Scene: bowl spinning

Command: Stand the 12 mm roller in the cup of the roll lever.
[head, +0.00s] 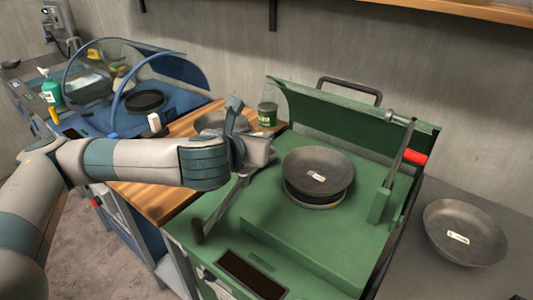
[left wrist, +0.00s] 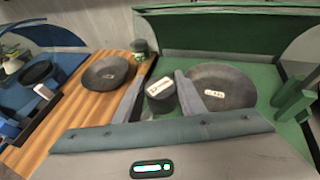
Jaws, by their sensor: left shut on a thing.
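My left gripper (head: 262,150) is over the left part of the green machine (head: 300,235), left of the bowl on it. In the left wrist view its fingers (left wrist: 160,82) are shut on a short dark cylinder with a pale label, which seems to be the roller (left wrist: 161,104). The label is too small to read. The gripper hides the roller in the head view. A grey lever with a black knob (head: 197,232) runs up from the machine's front left towards the gripper. An upright lever (head: 400,150) with a red grip stands at the right. I cannot make out the cup.
A dark labelled bowl (head: 318,170) sits on the machine's round support. Another bowl (head: 465,232) lies on the grey bench at right. A third bowl (left wrist: 108,72) and a green jar (head: 267,114) stand on the wooden top. A raised green cover (head: 350,115) bounds the back.

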